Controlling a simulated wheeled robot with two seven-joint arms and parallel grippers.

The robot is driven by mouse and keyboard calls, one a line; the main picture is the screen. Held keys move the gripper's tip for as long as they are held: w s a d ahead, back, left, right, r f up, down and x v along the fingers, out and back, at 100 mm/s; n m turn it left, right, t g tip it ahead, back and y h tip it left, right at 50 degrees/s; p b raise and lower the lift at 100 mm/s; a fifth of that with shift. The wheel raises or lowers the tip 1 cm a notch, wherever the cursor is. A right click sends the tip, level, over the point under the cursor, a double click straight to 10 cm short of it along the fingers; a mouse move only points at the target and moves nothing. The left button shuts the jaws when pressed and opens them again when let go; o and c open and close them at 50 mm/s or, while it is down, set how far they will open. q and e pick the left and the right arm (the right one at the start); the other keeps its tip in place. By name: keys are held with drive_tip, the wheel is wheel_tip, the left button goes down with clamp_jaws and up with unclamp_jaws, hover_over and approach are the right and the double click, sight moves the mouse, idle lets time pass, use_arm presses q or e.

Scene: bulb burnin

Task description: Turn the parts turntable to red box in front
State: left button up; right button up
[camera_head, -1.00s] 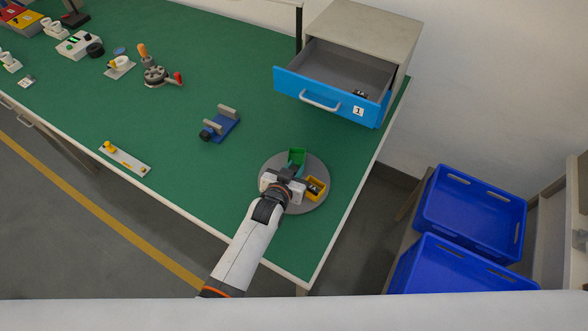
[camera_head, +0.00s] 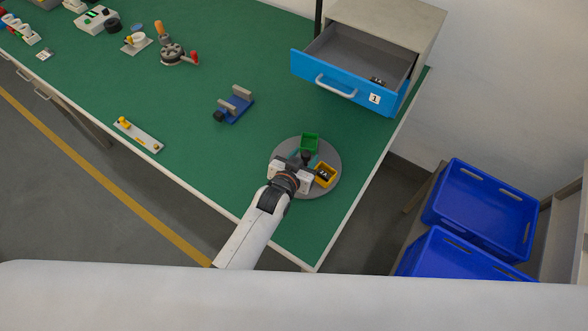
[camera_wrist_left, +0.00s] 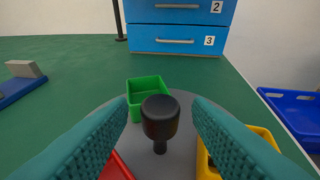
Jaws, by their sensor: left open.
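The parts turntable (camera_head: 330,158) is a round grey disc near the table's right corner. A green box (camera_head: 310,142) sits on its far side and a yellow box (camera_head: 325,176) with dark parts on its right. In the left wrist view, a red box (camera_wrist_left: 117,168) shows in part at the near left, mostly behind a finger. A black knob (camera_wrist_left: 160,117) stands upright on the disc between the boxes. My left gripper (camera_head: 305,164) is over the turntable. Its teal fingers are open on either side of the knob, with gaps visible. My right gripper is not seen.
A grey cabinet with an open blue drawer (camera_head: 345,85) stands behind the turntable. A blue fixture (camera_head: 235,106) lies to the left on the green table. Blue crates (camera_head: 480,210) stand beyond the table's right edge. The table between fixture and turntable is clear.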

use_arm(q)
drive_tip(key=v, duration=1)
drive_tip(key=shift+c, duration=0.4)
